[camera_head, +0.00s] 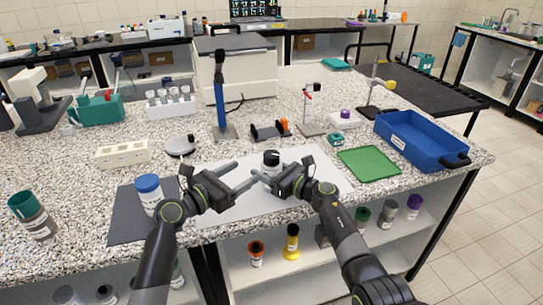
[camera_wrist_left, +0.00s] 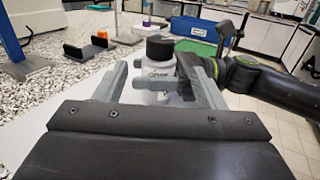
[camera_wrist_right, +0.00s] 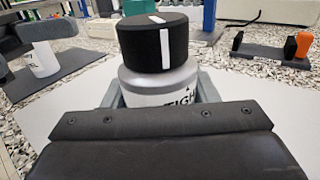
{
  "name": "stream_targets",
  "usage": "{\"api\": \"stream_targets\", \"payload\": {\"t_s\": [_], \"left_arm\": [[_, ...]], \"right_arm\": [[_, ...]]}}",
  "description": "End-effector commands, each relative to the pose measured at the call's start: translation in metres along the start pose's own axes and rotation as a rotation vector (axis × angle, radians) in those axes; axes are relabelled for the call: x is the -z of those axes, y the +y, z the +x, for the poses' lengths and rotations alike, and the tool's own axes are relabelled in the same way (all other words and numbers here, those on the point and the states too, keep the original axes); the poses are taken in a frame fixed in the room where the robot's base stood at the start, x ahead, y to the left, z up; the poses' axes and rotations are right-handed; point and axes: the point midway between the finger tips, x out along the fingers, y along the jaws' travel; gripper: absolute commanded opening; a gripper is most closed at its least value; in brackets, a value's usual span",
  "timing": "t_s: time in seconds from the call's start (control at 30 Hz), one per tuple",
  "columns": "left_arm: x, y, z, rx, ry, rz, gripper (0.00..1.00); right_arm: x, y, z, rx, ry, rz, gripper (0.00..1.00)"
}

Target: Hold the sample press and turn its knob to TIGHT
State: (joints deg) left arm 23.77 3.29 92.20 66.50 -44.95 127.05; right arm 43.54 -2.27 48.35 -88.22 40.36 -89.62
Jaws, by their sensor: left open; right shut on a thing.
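The sample press is a pale cylinder (camera_wrist_right: 158,82) with a black knob (camera_wrist_right: 158,43) on top. It stands upright on the white mat (camera_head: 240,208). The knob has white marks on its top and side; part of a TIGHT label shows on the body below. My right gripper (camera_head: 268,177) is shut on the press body, below the knob. My left gripper (camera_head: 247,173) is open and empty, just left of the press. In the left wrist view the press and its knob (camera_wrist_left: 160,47) appear between the left fingers, beyond their tips.
A blue-lidded jar (camera_head: 148,186) stands on a dark mat at left. A green mat (camera_head: 369,164) and a blue tray (camera_head: 410,143) lie to the right. A black stand with an orange part (camera_head: 270,131) and a blue upright post (camera_head: 219,100) stand behind.

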Motion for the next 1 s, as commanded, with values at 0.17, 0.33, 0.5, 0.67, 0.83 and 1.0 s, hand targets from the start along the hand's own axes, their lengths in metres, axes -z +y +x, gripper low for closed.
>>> {"api": "stream_targets", "payload": {"t_s": [0.17, 0.33, 0.5, 0.67, 0.83, 1.0], "left_arm": [[-0.002, 0.0, 0.018, 0.004, -0.003, -0.001, 0.64], [-0.002, 0.0, 0.048, 0.004, -0.003, -0.002, 0.64], [-0.001, 0.0, 0.076, 0.003, -0.001, -0.002, 0.64], [-0.001, -0.001, 0.097, 0.003, -0.001, -0.001, 0.64], [-0.001, 0.0, 0.111, 0.002, -0.001, 0.0, 0.64], [0.0, 0.0, 0.117, 0.002, -0.001, -0.001, 0.64]], "right_arm": [[0.0, 0.0, 0.0, -0.001, 0.0, 0.0, 0.15], [0.0, 0.001, 0.0, -0.001, 0.0, 0.001, 0.15], [0.0, 0.0, 0.0, -0.001, 0.0, 0.001, 0.15], [0.0, 0.0, 0.0, -0.001, 0.0, 0.001, 0.15], [0.0, 0.0, 0.0, -0.001, 0.0, 0.001, 0.15], [0.0, 0.0, 0.0, -0.001, 0.0, 0.001, 0.15]]}}
